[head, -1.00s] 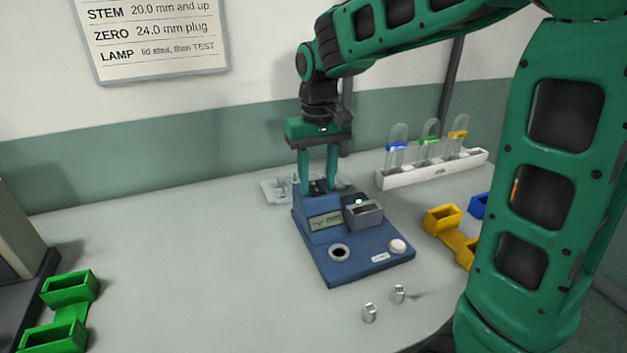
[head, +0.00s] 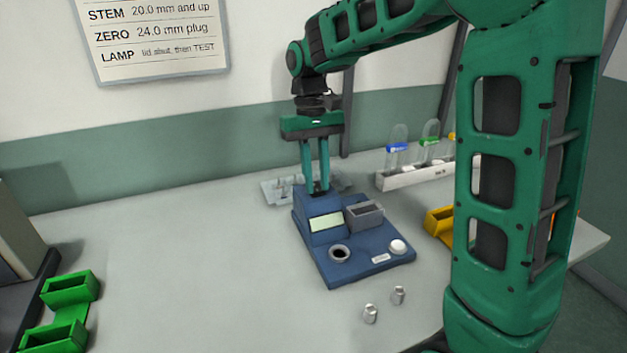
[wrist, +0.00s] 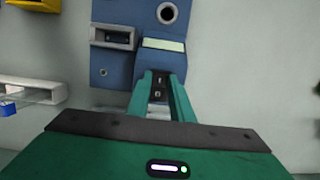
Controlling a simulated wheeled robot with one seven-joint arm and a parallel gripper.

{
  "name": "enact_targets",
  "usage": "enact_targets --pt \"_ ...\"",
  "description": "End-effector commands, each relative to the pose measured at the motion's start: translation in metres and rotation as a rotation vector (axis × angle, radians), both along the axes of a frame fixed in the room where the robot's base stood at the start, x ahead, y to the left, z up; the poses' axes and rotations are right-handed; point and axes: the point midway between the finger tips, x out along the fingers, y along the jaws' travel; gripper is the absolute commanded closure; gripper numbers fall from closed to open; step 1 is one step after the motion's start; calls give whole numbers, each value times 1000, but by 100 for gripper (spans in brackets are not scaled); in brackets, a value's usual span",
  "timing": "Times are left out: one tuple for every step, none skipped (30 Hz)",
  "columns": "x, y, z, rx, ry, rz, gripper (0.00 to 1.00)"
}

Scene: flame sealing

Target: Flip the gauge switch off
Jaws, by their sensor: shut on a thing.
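The blue gauge (head: 349,272) stands on the bench, with a blank pale display (head: 326,222), a round dark socket (head: 340,253) and a white knob (head: 398,246). Its dark switch (head: 317,186) is on top at the back, mostly hidden by my fingers. My gripper (head: 318,190) points down with its fingertips at the switch, shut on it. In the wrist view the black switch plate (wrist: 158,86) with pale marks shows between the fingers, and the display (wrist: 163,44) is also blank.
A grey lidded box (head: 364,215) sits on the gauge beside the display. Green holders (head: 70,288) stand left. The bench between is clear.

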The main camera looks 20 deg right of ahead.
Motion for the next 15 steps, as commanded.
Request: enact_targets --pt "2 0 0 0 14 2 100" --pt "2 0 0 0 20 1 100" --pt "2 0 1 0 26 1 100" --pt "2 0 1 1 30 2 100" --pt "2 0 1 0 32 2 100" --pt "2 0 1 0 34 2 100" --pt "2 0 1 0 34 3 100" --pt "2 0 1 0 33 3 100" --pt "2 0 1 0 33 3 100" --pt "2 0 1 0 33 3 100" --pt "2 0 1 0 33 3 100" --pt "2 0 2 0 32 3 100" --pt "2 1 2 0 32 3 100" --pt "2 1 2 0 32 3 73" --pt "2 1 2 0 32 3 63"
